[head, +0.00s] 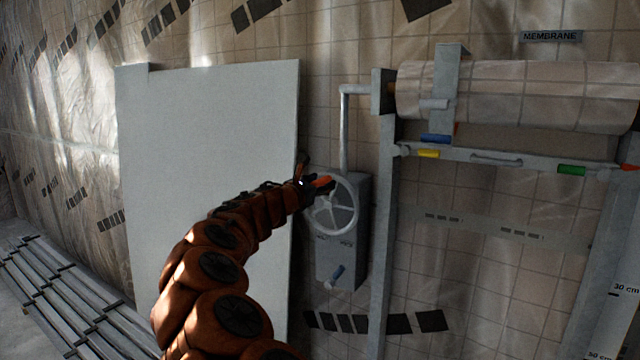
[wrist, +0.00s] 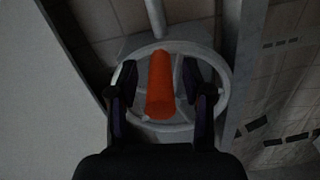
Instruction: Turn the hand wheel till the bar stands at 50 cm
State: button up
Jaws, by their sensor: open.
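The grey hand wheel (head: 345,222) sits on a grey box on the tiled wall; it also shows in the wrist view (wrist: 222,100). Its orange handle (head: 322,181) is at the upper part of the wheel. My gripper (head: 314,186) is at the handle. In the wrist view the handle (wrist: 160,85) lies between the two open fingers, with a gap on each side. The grey bar (head: 545,162) hangs level below the roll, with yellow and green pieces and a red tip at right. The scale (head: 612,300) shows 30 cm and 50 cm marks, both lower than the bar.
A wrapped roll (head: 520,95) is mounted above the bar. A large white panel (head: 215,130) stands left of the wheel, close behind my arm. Metal rails (head: 60,290) lie at lower left.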

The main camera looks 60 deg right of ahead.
jog(key=shift+c, duration=0.5)
grip_shut()
